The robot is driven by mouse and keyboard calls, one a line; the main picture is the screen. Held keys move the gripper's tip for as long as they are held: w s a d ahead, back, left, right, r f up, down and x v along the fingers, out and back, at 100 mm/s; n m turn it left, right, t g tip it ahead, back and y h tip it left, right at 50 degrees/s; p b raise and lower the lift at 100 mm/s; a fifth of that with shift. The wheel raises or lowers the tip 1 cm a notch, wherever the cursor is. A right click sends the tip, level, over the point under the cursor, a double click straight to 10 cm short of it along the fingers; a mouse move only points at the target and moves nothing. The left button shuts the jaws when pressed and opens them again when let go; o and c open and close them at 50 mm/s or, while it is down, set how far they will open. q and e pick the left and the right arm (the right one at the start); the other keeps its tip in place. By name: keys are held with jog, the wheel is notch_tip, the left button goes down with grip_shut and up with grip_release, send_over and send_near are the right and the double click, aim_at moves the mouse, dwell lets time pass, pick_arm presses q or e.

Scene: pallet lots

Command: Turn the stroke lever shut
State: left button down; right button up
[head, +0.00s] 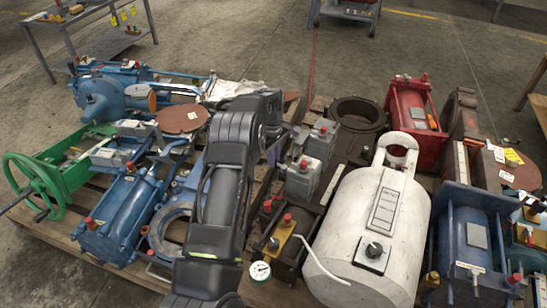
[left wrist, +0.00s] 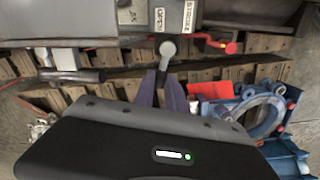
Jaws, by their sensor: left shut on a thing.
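In the left wrist view, a grey control box (left wrist: 175,14) carries labels reading OPEN and STROKE. My left gripper (left wrist: 168,84) is shut on this handle, with a purplish finger on each side. In the head view, my left arm reaches up from the bottom, and its wrist hides most of the gripper and the lever. Grey boxes with red knobs (head: 320,140) stand just right of the wrist. My right gripper is not in view.
A red-tipped handle (left wrist: 228,46) sticks out right of the lever. A dark cylinder (left wrist: 75,76) lies left. In the head view, a white tank (head: 345,225), a blue cylinder (head: 122,215) and a green valve frame (head: 62,172) crowd the wooden pallet. Open floor lies behind.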

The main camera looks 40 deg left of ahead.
pick_arm(q)
jog(key=c, duration=1.4)
grip_release()
jog(key=shift+o, duration=0.2)
jog(key=shift+s+r+p, duration=0.15)
jog(key=shift+r+p, duration=0.5)
jog(key=shift+r, duration=1.3)
jog(key=shift+s+r+p, duration=0.1)
jog(key=shift+r+p, duration=0.5)
jog(key=shift+r, duration=1.35)
